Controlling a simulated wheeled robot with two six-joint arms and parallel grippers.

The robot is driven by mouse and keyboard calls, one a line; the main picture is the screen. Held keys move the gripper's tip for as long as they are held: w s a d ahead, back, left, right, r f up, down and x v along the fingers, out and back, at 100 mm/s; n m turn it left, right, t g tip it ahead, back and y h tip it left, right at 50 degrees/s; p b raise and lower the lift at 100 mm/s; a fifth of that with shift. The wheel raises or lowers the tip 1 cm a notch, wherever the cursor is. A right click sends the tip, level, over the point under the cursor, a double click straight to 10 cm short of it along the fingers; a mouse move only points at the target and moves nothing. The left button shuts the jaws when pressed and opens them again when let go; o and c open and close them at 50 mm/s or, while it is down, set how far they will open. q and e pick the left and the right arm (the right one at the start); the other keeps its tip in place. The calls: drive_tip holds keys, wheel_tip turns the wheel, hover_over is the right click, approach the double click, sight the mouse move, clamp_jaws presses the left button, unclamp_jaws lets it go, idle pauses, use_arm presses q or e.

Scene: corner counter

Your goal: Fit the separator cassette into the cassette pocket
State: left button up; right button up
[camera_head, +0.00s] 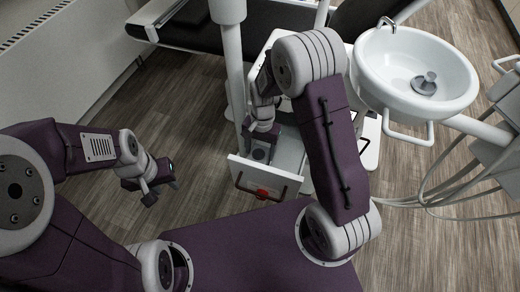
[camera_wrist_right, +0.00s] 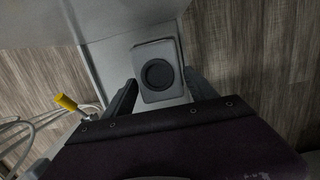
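A grey, rounded block with a black round recess, which looks like the separator cassette (camera_wrist_right: 158,50), lies between the two fingers of my right gripper (camera_wrist_right: 160,84) in the right wrist view. The fingers are apart, one along each side; I cannot tell whether they press on it. In the head view the right gripper (camera_head: 262,132) points down into an open white drawer (camera_head: 292,150), with the cassette (camera_head: 260,153) below it near the front panel. My left gripper (camera_head: 162,192) is open and empty above the floor at left. I cannot make out the cassette pocket.
The drawer front has a dark handle with a red part (camera_head: 262,193). A white basin (camera_head: 418,85) stands to the right, with hoses (camera_head: 440,195) below it. A white pole (camera_head: 233,70) rises close left of my right arm. Open wood-look floor (camera_head: 200,100) lies at left.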

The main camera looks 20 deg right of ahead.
drive_tip(key=shift+o, duration=0.3)
drive_tip(key=shift+r, duration=0.1)
wheel_tip(320, 180, up, 12)
drive_tip(key=w+d+p, duration=0.1)
drive_tip(key=p, duration=0.4)
drive_tip(key=s+d+r+n+t, duration=0.2)
drive_tip(key=s+d+n, duration=0.3)
drive_tip(key=s, duration=0.5)
drive_tip(key=shift+s+d+n+t+h, duration=0.2)
drive_tip(key=shift+n+t+h, duration=0.15)
drive_tip(key=shift+n, duration=0.45)
